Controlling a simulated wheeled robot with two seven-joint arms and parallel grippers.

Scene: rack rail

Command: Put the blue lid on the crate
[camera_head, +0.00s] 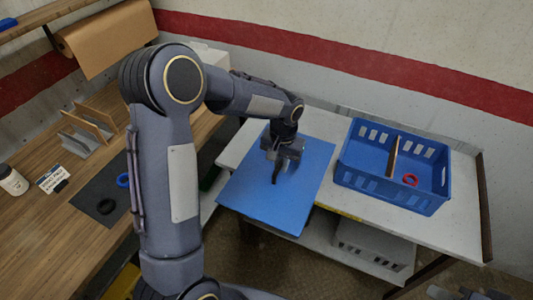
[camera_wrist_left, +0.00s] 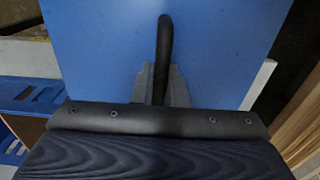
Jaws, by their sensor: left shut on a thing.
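The blue lid (camera_head: 307,187) is a flat blue panel with a black handle (camera_wrist_left: 164,45) standing up from its middle. It is at the left end of the white table, its front edge reaching past the table's front edge. My left gripper (camera_head: 278,165) is over the lid and shut on its handle. The lid also fills the upper part of the left wrist view (camera_wrist_left: 110,40). The blue crate (camera_head: 392,195) stands open on the table to the right of the lid. It has a divider (camera_head: 393,157) and a red ring (camera_head: 410,180) inside.
A grey crate (camera_head: 372,243) sits on the shelf under the table. A wooden bench (camera_head: 50,240) at the left carries a dark mat, rings, a white bottle (camera_head: 12,180) and an upright rack. The wall runs behind the table.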

